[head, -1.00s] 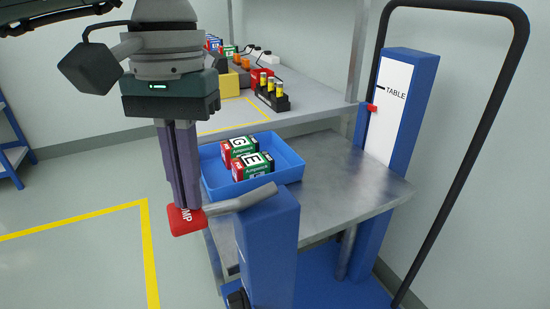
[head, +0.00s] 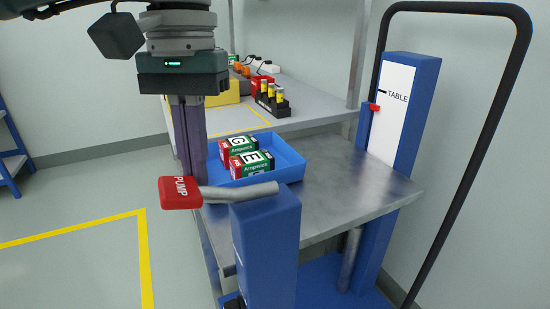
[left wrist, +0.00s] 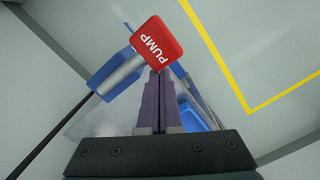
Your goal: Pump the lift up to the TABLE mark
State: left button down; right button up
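The red PUMP pad (head: 180,192) sits on the end of a grey lever (head: 238,192) that runs nearly level from a blue post (head: 268,240). My left gripper (head: 192,180) points down with its fingers shut together and nothing between them. Its tips are hidden behind the pad in the head view. In the left wrist view the tips (left wrist: 160,72) end close to the pad (left wrist: 156,43); I cannot tell whether they touch. On the lift's white scale (head: 390,125), the red pointer (head: 374,107) is a little below the TABLE mark (head: 383,92). My right gripper is not in view.
The metal lift platform (head: 345,195) carries a blue tray (head: 290,158) with green and red boxes (head: 245,157). Behind it a table (head: 320,112) holds a black rack (head: 272,102). A black handle (head: 480,130) rises at right. Open floor lies at left.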

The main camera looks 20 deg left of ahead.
pick_arm(q)
jog(key=shift+r, duration=0.15)
notch_tip(320, 180, up, 10)
jog(key=shift+w, duration=0.45)
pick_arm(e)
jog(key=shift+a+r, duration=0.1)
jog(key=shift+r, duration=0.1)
pick_arm(q)
jog(key=shift+a, duration=0.1)
